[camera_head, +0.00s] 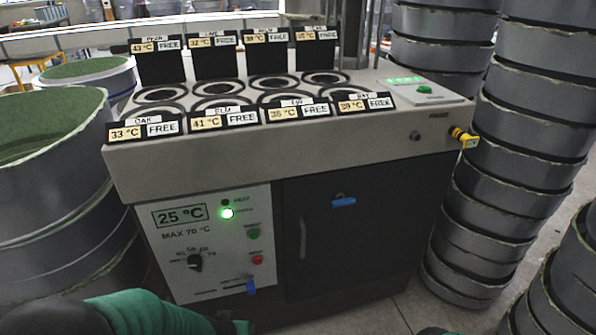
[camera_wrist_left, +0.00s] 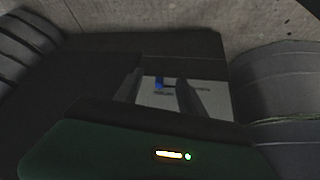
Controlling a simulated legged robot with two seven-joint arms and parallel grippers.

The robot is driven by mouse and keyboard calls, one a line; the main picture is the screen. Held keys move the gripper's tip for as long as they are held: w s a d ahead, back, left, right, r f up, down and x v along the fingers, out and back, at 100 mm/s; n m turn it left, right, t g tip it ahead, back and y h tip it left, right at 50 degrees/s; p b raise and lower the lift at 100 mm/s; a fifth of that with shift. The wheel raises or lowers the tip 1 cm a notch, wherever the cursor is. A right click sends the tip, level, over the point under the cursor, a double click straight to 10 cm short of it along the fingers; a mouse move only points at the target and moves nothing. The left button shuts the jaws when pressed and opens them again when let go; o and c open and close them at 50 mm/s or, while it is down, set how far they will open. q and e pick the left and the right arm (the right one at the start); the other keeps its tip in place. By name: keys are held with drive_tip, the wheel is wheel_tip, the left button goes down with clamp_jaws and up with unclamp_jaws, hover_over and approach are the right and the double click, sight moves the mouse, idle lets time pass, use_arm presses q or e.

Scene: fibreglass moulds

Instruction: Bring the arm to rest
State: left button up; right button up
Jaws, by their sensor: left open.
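My left arm (camera_head: 140,312), with a green sleeve-like link, comes in low at the bottom left of the head view. It is in front of the lower left of the grey heating cabinet (camera_head: 290,160). My left gripper shows in the left wrist view (camera_wrist_left: 157,88), with two dark fingers apart and nothing between them. Beyond the fingers is the cabinet's white control panel (camera_wrist_left: 210,98) with a blue lever (camera_wrist_left: 159,83). In the head view the fingers are not clearly seen. My right gripper is not in view.
Tall stacks of grey round moulds (camera_head: 515,130) stand right of the cabinet. A large grey drum with a green top (camera_head: 45,160) stands at the left, close to my arm. The cabinet top holds several round wells and labels reading FREE. Bare floor (camera_head: 375,315) shows in front.

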use_arm(q)
drive_tip(key=s+a+r+g, duration=0.2)
drive_tip(key=s, duration=0.4)
drive_tip(key=s+a+r+g, duration=0.1)
drive_tip(key=s+a+r, duration=0.15)
drive_tip(key=s, duration=0.35)
wheel_tip(320, 180, up, 25)
drive_tip(key=p, duration=2.6)
drive_tip(key=shift+y, duration=0.4)
drive_tip(key=shift+a, duration=0.1)
